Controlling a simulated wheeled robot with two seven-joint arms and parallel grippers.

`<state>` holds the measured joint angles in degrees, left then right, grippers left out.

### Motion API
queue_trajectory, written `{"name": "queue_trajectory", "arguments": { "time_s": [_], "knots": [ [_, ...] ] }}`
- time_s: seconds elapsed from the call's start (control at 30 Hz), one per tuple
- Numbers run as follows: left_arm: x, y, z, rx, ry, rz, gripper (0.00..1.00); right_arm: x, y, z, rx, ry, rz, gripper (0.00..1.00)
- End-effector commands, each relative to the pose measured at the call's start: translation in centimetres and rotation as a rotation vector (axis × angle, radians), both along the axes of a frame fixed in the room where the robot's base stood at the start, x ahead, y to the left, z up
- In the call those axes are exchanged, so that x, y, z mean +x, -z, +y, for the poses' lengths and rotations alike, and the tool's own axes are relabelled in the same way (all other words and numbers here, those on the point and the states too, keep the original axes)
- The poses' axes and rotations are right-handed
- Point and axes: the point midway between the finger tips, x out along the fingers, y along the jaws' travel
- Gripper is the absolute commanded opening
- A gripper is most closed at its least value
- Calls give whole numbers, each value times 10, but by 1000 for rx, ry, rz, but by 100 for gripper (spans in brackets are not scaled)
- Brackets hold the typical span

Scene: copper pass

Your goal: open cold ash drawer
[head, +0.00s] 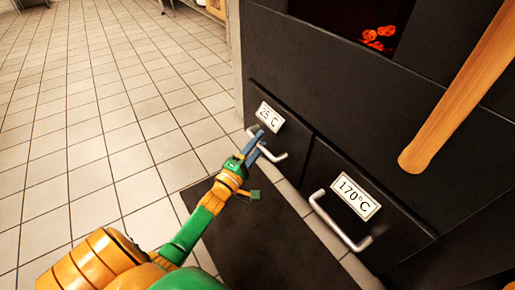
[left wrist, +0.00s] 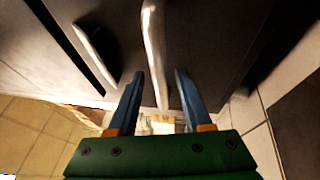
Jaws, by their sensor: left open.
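The black ash drawer labelled 25 °C (head: 265,105) is the left one of two low drawers and looks closed. Its silver bar handle (head: 277,157) shows in the head view. My left gripper (head: 258,143) is at this handle with its blue fingers open. In the left wrist view, a metal handle bar (left wrist: 154,45) runs between the two fingertips (left wrist: 158,76), with gaps on both sides. The fingers do not appear clamped on it. My right gripper is not in view.
The drawer labelled 170 °C (head: 330,185), with its own handle (head: 336,222), is just right. Embers (head: 379,38) glow above. A wooden bar (head: 460,85) slants at the right. A dark mat (head: 258,245) lies in front; tiled floor (head: 100,110) is clear.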

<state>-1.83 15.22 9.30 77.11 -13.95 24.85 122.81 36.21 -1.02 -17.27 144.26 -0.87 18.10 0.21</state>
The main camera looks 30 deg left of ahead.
Motion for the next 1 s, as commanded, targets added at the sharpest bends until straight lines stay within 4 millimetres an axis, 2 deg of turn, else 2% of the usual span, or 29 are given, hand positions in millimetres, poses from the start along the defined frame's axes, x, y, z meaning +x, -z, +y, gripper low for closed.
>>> {"name": "queue_trajectory", "arguments": {
  "time_s": [0.13, 0.17, 0.33, 1.0],
  "knots": [
    [0, -1, 0, 1, 0, 0, 50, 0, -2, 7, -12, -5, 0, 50],
    [0, -1, 0, 1, 0, 0, 47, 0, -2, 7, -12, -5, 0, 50],
    [0, -1, 0, 1, 1, -1, 1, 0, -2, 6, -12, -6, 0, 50],
    [0, -2, -1, 0, 3, -4, 0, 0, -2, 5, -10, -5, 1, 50]
  ]
}}
